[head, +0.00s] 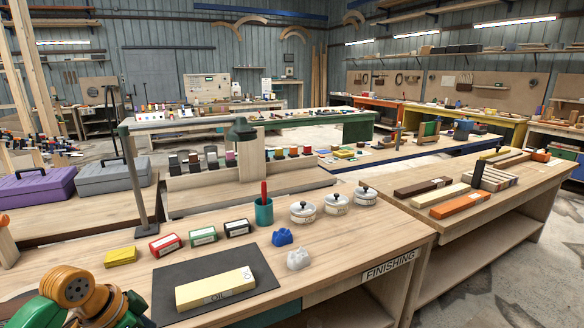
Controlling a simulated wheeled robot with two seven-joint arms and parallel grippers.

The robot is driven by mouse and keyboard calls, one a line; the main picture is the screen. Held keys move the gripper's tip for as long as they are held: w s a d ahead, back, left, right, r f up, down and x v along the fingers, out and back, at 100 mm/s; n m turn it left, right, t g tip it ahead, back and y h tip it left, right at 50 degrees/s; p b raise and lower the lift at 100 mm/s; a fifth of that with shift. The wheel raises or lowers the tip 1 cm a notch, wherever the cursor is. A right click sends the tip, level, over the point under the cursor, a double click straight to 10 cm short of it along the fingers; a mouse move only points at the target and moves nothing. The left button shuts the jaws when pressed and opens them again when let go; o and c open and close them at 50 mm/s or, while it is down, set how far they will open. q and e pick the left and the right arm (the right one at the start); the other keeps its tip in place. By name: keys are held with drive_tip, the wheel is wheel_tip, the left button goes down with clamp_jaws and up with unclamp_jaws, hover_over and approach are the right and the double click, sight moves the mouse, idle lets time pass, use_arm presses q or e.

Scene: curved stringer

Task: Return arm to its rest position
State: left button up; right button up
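Part of an arm of mine (80,292), orange and brown with green parts, comes in at the bottom left corner of the head view. It is in front of the finishing bench (345,250), left of a dark mat (262,268). No fingertips of my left gripper can be made out. My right arm and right gripper are not in view. A pale wooden block marked OIL (215,289) lies on the mat, with no gripper at it.
A lamp post (138,180) stands at the left. The bench's front right is clear.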

use_arm(q)
wheel_tip(320, 180, down, 10)
drive_tip(key=w+n, duration=0.3)
drive_tip(key=s+a+f+n+y, duration=0.1)
drive_tip(key=s+f, duration=0.3)
drive_tip(key=f, duration=0.4)
drive_tip(key=s+f+n+y, duration=0.1)
drive_tip(key=s+f, duration=0.3)
drive_tip(key=f, duration=0.5)
drive_tip(key=s+d+f+g, duration=0.1)
drive_tip(key=s+f, duration=0.3)
drive_tip(key=s, duration=0.6)
drive_tip(key=s+d+f, duration=0.4)
drive_tip(key=s+f, duration=0.1)
drive_tip(key=s, duration=0.5)
drive_tip(key=s+d+f+g+y, duration=0.1)
drive_tip(key=s+d+f, duration=0.2)
drive_tip(key=s, duration=0.7)
wheel_tip(320, 180, down, 2)
drive_tip(key=shift+s+f+n+g, duration=0.2)
drive_tip(key=shift+n+g, duration=0.1)
